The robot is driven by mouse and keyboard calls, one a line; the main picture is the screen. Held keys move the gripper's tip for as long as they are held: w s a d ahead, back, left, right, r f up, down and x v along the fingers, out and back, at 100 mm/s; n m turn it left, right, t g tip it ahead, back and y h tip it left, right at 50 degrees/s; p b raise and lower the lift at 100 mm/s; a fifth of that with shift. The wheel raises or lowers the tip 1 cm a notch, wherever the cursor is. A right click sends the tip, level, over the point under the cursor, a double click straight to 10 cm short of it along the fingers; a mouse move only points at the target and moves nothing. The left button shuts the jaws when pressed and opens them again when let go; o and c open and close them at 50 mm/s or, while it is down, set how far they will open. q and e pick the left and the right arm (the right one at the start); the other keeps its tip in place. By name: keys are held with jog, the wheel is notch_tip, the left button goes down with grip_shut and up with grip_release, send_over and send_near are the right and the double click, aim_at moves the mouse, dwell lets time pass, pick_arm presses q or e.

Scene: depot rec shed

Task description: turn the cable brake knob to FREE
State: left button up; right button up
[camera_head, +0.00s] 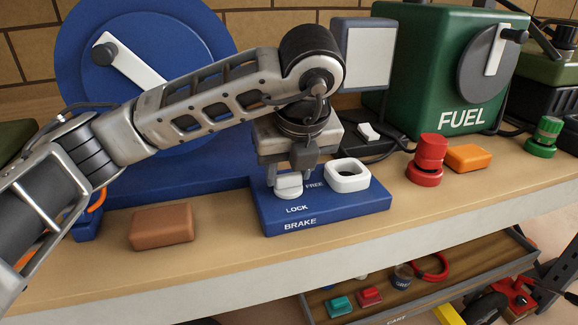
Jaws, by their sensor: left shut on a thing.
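The cable brake is a blue box (330,213) on the bench, marked BRAKE on its front and LOCK and FREE on its top. A white knob (288,188) stands at the left of its top, beside the LOCK and FREE marks. My left gripper (289,172) points down over the box and is shut on the white knob. The gripper hides part of the knob, so I cannot tell which mark it points to. A white square ring (348,175) sits on the right of the box top. My right gripper is not in view.
A large blue cable reel (150,60) stands behind my left arm. A brown block (161,227) lies left of the brake box. A red knob (427,158), an orange block (467,158) and a green FUEL box (440,70) are to the right.

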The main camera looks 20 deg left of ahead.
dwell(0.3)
pick_arm(q)
jog(key=o, duration=1)
jog(key=shift+s+d+r, duration=0.1)
jog(key=shift+r, duration=0.45)
jog(key=p+v, duration=0.1)
jog(key=v, duration=1.4)
jog(key=shift+s+f, duration=0.1)
jog(key=shift+s, duration=0.05)
